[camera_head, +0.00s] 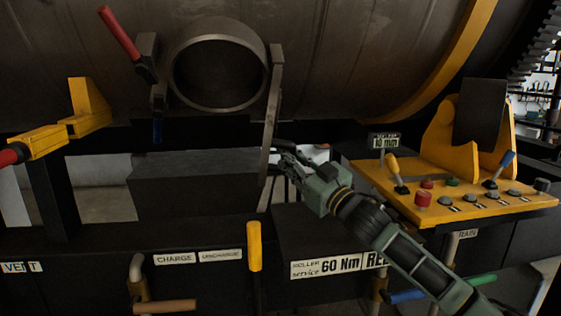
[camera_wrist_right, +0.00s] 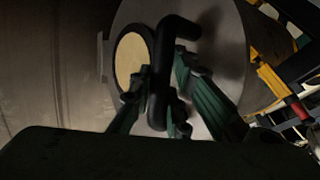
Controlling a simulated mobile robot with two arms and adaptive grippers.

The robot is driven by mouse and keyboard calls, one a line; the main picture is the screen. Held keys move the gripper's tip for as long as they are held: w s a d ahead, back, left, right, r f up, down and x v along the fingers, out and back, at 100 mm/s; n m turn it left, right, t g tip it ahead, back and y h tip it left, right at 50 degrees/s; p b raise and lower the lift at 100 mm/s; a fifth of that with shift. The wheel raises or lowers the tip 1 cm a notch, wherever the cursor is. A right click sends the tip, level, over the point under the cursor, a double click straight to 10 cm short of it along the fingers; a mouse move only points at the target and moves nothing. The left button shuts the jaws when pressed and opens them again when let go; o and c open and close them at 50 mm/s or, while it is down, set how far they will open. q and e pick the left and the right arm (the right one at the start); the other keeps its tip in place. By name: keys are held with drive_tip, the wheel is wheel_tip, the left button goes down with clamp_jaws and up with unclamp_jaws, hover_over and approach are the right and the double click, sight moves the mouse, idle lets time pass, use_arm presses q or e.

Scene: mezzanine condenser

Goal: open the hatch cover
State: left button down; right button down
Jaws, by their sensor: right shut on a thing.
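The hatch cover (camera_head: 270,115) stands swung out from the round port (camera_head: 222,73) in the drum, seen nearly edge-on at the port's right side. The port's dark opening is uncovered. In the right wrist view the cover (camera_wrist_right: 226,60) is a grey metal disc with a cream round patch and a black bent handle (camera_wrist_right: 163,62). My right gripper (camera_head: 284,158) is at the lower part of the cover. In the wrist view its green fingers (camera_wrist_right: 163,90) are around the black handle, shut on it. My left gripper is not in view.
A red-handled lever (camera_head: 118,32) stands left of the port. A yellow control panel (camera_head: 450,200) with levers and buttons is at the right, near my right arm. A yellow upright handle (camera_head: 254,246) rises from the dark front ledge. A yellow bracket (camera_head: 88,105) is at the left.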

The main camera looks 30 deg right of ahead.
drive_tip(key=shift+s+d+r, duration=0.25)
drive_tip(key=shift+d+r, duration=0.2)
drive_tip(key=shift+d, duration=0.35)
drive_tip(key=c, duration=2.1)
unclamp_jaws()
drive_tip(key=o, duration=0.4)
drive_tip(key=shift+w+f, duration=0.15)
drive_tip(key=shift+f, duration=0.1)
drive_tip(key=shift+o, duration=0.2)
drive_tip(key=shift+a, duration=0.1)
drive_tip(key=v, duration=1.2)
drive_tip(key=shift+f, duration=0.1)
